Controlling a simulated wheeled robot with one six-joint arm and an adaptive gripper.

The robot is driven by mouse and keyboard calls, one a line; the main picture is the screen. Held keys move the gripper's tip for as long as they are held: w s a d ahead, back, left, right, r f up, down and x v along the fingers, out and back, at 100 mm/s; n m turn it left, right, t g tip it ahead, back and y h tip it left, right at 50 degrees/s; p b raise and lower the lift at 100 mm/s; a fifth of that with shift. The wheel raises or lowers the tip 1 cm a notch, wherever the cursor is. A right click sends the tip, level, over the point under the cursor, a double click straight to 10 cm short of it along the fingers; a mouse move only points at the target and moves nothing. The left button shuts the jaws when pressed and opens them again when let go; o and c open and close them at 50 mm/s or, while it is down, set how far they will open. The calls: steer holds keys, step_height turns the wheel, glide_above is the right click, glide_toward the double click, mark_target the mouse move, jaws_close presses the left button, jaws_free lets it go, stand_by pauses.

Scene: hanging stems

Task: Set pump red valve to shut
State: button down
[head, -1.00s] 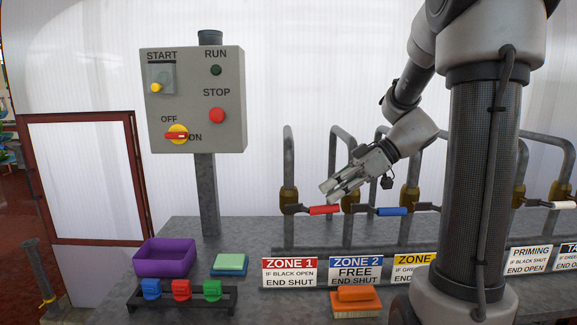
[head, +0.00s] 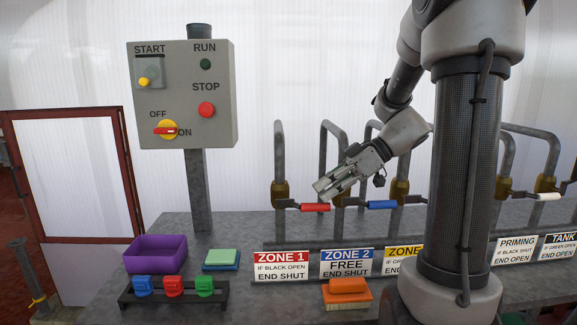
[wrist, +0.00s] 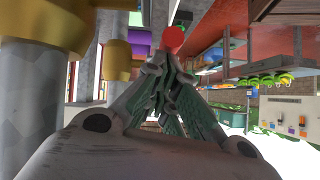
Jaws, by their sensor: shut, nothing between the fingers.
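The red-handled valve has a brass body (head: 279,193) on an upright grey pipe behind the ZONE 1 sign. Its red handle (head: 315,207) lies level, pointing right, across the pipe line. My gripper (head: 319,190) is shut and empty, tilted down to the left, just above the red handle in the head view; I cannot tell whether it touches. In the wrist view my shut fingers (wrist: 163,66) point at a red round shape (wrist: 173,40), apparently the handle seen end-on, with brass fittings to the left.
A blue handle (head: 382,204) stands close right of the red one; a white handle (head: 547,196) is farther right. The grey control box (head: 222,125) has START, STOP and an OFF/ON switch (head: 167,130). On the bench are a purple bin (head: 155,262), an orange brush (head: 347,291) and signs (head: 281,266).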

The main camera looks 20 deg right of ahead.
steer(key=v, duration=1.2)
steer(key=s+a+f+m+h, duration=0.3)
steer(key=s+m+h, duration=0.2)
steer(key=s+m, duration=0.1)
steer(key=s+a+f+m+t+h, duration=0.1)
steer(key=s+a+f+m+h, duration=0.1)
steer(key=s+m+h, duration=0.3)
steer(key=shift+s+a+f+m+t+h, duration=0.35)
steer(key=shift+s+f+m, duration=0.3)
steer(key=shift+s, duration=0.45)
